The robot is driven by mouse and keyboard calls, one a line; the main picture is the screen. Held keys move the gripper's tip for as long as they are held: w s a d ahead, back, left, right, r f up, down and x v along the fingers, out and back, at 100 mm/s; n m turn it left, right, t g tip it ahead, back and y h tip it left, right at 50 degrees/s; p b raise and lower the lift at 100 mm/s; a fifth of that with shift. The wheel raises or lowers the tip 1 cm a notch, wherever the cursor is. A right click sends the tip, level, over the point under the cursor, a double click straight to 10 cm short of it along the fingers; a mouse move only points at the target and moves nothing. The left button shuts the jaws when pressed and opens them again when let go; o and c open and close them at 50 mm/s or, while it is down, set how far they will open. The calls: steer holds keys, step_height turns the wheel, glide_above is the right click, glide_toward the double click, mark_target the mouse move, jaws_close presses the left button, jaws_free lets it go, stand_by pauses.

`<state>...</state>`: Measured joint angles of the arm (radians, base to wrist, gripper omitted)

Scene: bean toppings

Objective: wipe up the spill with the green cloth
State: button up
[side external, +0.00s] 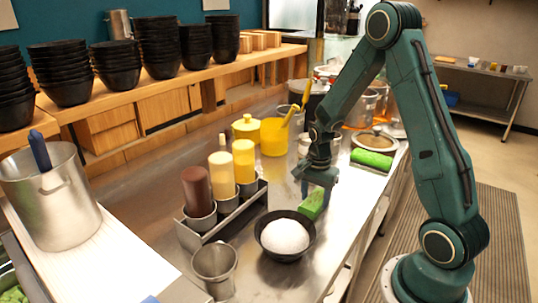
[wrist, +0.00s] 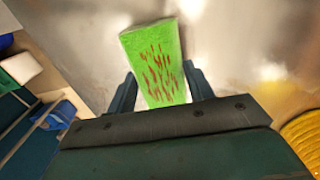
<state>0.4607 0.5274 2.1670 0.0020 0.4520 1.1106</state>
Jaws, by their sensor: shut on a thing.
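My gripper (side external: 316,188) is shut on a green cloth (side external: 313,204), above or at the steel counter just behind the black bowl of rice. In the wrist view the green cloth (wrist: 152,60) sticks out between the two fingers of my gripper (wrist: 160,85), and its face carries several red-brown streaks. I cannot tell whether the cloth touches the counter. No separate spill shows clearly on the counter in either view. A second green item (side external: 372,159) lies on a tray near the counter's right edge.
The black bowl (side external: 264,246) with white rice (side external: 285,236) stands close in front of the cloth. A metal rack (side external: 190,238) with sauce bottles is to the left. A metal cup (side external: 215,268) stands in front. Yellow containers (side external: 274,138) stand behind. Bare counter (side external: 345,205) lies right of the cloth.

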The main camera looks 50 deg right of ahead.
steer(key=shift+w, duration=2)
steer(key=shift+r, duration=0.15)
step_height(320, 180, up, 8)
stand_by(0.6)
